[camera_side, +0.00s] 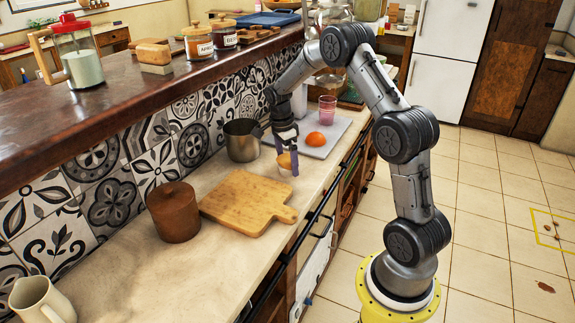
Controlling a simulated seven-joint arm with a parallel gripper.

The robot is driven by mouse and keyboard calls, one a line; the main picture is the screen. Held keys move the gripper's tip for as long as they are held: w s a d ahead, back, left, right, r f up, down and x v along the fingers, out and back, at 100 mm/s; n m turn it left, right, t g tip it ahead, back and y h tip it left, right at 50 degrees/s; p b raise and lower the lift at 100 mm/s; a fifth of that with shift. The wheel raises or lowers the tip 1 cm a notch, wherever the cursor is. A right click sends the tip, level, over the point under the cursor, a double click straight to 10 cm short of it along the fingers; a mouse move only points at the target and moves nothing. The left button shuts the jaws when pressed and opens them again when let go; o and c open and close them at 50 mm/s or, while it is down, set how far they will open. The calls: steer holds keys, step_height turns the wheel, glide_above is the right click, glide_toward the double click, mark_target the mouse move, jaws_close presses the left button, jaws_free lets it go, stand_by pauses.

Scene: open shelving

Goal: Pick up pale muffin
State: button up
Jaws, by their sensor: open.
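The pale muffin (285,160) stands upright on the lower counter, between the metal pot and the front edge. My gripper (287,154) points down right at the muffin and partly covers it. Its jaws are open. One finger shows in front of the muffin; the other is hard to make out. I cannot tell whether the fingers touch it.
A metal pot (242,140) stands close to the left. A grey tray (318,150) with an orange (316,139) lies to the right. A cutting board (245,200) and a brown canister (174,212) stand nearer. The raised shelf (130,105) runs along the back.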

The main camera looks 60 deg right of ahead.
steer(key=c, duration=1.2)
steer(key=shift+r, duration=0.2)
